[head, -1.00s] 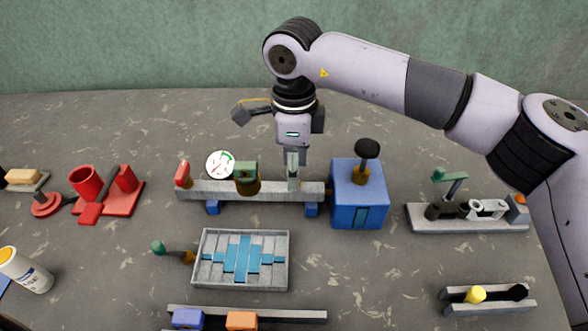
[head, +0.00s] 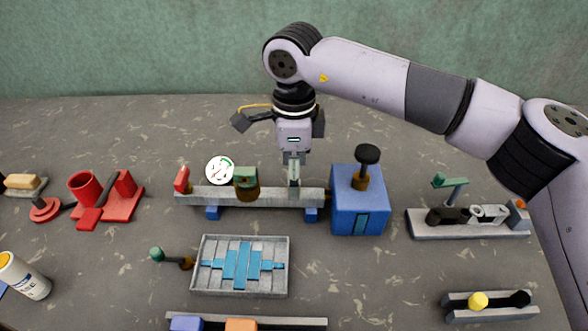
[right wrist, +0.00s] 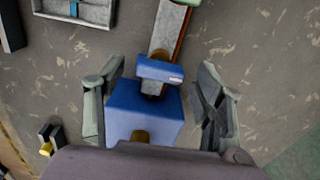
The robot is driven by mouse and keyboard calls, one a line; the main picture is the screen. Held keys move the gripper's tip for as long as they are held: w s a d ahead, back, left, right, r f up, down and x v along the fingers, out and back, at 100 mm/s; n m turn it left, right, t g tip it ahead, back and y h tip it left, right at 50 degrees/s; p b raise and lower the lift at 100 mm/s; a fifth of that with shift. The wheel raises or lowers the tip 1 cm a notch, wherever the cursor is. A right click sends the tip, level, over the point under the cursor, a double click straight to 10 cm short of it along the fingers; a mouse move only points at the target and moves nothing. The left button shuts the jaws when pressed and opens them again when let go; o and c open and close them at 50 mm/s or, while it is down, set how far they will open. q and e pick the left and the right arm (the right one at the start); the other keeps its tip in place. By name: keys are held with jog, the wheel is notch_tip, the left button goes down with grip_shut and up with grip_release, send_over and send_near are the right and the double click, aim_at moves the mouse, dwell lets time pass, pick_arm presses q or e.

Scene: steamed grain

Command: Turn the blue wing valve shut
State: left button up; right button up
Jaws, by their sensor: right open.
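The blue wing valve (right wrist: 160,70) shows in the right wrist view as a short blue bar across the end of the grey rail, in front of the blue box (right wrist: 140,108). In the head view I cannot make it out; my right gripper covers that part of the rail. My right gripper (head: 293,188) points down over the right part of the rail. In the right wrist view its fingers are open, one on each side of the valve, with gaps between them and it. My left gripper is not in view.
The grey rail (head: 275,196) also carries a red handle (head: 181,178), a white gauge (head: 219,170) and a green-topped part (head: 246,176). The blue box (head: 343,215) with a dark knob (head: 367,154) stands at its right end. A grey tray (head: 285,290) lies in front.

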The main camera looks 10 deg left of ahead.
notch_tip(320, 180, up, 12)
dwell(0.7)
